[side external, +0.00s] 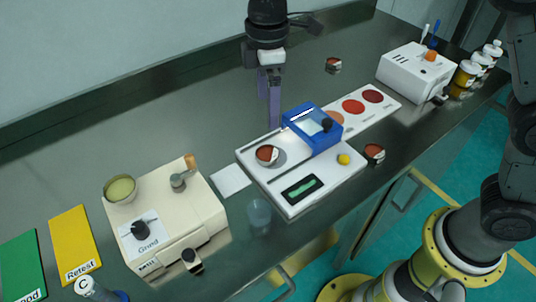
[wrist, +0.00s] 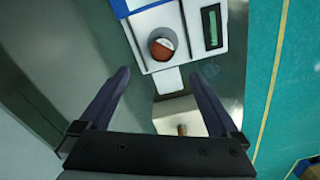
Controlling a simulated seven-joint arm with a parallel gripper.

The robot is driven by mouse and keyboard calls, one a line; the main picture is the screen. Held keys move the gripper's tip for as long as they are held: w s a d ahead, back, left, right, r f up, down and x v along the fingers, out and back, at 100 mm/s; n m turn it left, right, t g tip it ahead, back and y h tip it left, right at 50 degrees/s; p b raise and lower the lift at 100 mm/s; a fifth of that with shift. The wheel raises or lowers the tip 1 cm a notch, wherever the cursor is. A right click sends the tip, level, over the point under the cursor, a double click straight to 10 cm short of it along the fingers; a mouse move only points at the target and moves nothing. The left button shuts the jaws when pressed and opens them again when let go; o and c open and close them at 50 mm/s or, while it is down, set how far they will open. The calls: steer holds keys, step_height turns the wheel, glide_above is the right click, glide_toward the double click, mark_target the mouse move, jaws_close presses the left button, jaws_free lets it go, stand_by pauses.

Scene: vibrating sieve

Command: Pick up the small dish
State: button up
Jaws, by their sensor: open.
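A small dish (side external: 267,155) with reddish-brown contents and a pale patch sits on the round pan of a white scale (side external: 325,187). The dish also shows in the wrist view (wrist: 161,47), above and between my fingertips in the picture. Similar small dishes stand on the bench, one at the back (side external: 333,66) and one right of the scale (side external: 375,153). My gripper (side external: 270,126) points down above the bench behind the scale, apart from the dish. In the wrist view its fingers (wrist: 160,74) are wide apart with nothing held between them.
A blue device (side external: 313,128) stands at the scale's back right. A beige machine (side external: 165,222) with a bowl (side external: 120,190) stands at left front. A clear cup (side external: 258,214) is near the scale. A white box (side external: 415,72) and bottles are at right. The back left bench is clear.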

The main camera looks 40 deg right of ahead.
glide_above(268, 157)
steer(key=f, duration=0.7)
steer(key=shift+w+d+f, duration=0.2)
steer(key=shift+w+f, duration=0.05)
steer(key=shift+f, duration=0.05)
steer(key=shift+s+a+f, duration=0.1)
steer(key=shift+f, duration=1.25)
steer(key=shift+s+a+f, duration=0.1)
steer(key=shift+f, duration=1.25)
jaws_close()
steer(key=shift+r, duration=0.1)
